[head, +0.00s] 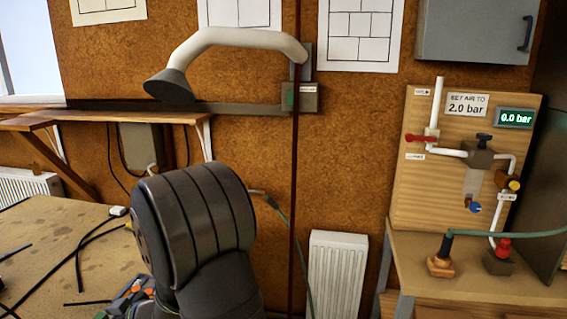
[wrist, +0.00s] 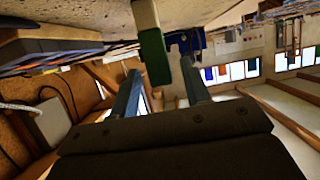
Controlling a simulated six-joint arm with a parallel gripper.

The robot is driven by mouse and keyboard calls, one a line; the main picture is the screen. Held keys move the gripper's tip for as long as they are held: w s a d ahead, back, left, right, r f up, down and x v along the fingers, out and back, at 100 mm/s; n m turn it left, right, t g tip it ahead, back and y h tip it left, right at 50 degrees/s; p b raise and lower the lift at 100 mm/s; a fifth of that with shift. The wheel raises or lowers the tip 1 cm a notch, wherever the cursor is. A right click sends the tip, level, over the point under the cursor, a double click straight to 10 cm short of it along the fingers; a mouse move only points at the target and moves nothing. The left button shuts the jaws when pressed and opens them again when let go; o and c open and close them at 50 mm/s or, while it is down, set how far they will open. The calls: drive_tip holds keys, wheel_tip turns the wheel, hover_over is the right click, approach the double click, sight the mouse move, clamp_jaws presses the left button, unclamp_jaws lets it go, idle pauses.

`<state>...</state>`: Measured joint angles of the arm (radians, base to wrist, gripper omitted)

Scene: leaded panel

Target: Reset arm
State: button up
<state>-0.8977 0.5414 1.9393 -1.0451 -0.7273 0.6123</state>
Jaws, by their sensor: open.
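My arm rises in the lower middle of the head view, its dark rounded link hiding part of the workbench. My gripper is not clearly visible there. In the wrist view, my gripper (wrist: 160,72) shows two blue-grey fingers spread apart, with a gap between them. A green and cream block-like thing (wrist: 153,55) shows beyond the fingers, near the gap. I cannot tell what it is or how far off it is. I see nothing held. The wrist view is strongly tilted, with the room appearing turned over.
The workbench (head: 40,235) at left carries dark strips and colourful items (head: 132,293) beside my arm. A fume hood arm (head: 235,38) hangs above. At right, an air panel (head: 410,190) reads 0.0 bar, with a green hose (head: 510,236) below. A radiator (head: 337,275) stands by the wall.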

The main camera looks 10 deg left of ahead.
drive_tip(key=x, duration=0.3)
drive_tip(key=shift+a+f, duration=0.1)
drive_tip(key=shift+a, duration=0.05)
drive_tip(key=w+d+r, duration=0.7)
drive_tip(key=d+r, duration=0.3)
drive_tip(key=r, duration=0.1)
drive_tip(key=w+d+f+m+t+h, duration=0.2)
drive_tip(key=w+d+f+m+t, duration=0.8)
drive_tip(key=w+d, duration=0.5)
drive_tip(key=w+d+f+m+t+h, duration=0.2)
drive_tip(key=d+f+h, duration=0.2)
drive_tip(key=d+f, duration=0.3)
drive_tip(key=w+d+f+m+t+h, duration=0.1)
drive_tip(key=d+f+m+t+h, duration=0.2)
drive_tip(key=d+f, duration=0.4)
drive_tip(key=d+h, duration=0.1)
drive_tip(key=d, duration=0.6)
drive_tip(key=shift+w+d, duration=0.3)
drive_tip(key=shift+w, duration=0.05)
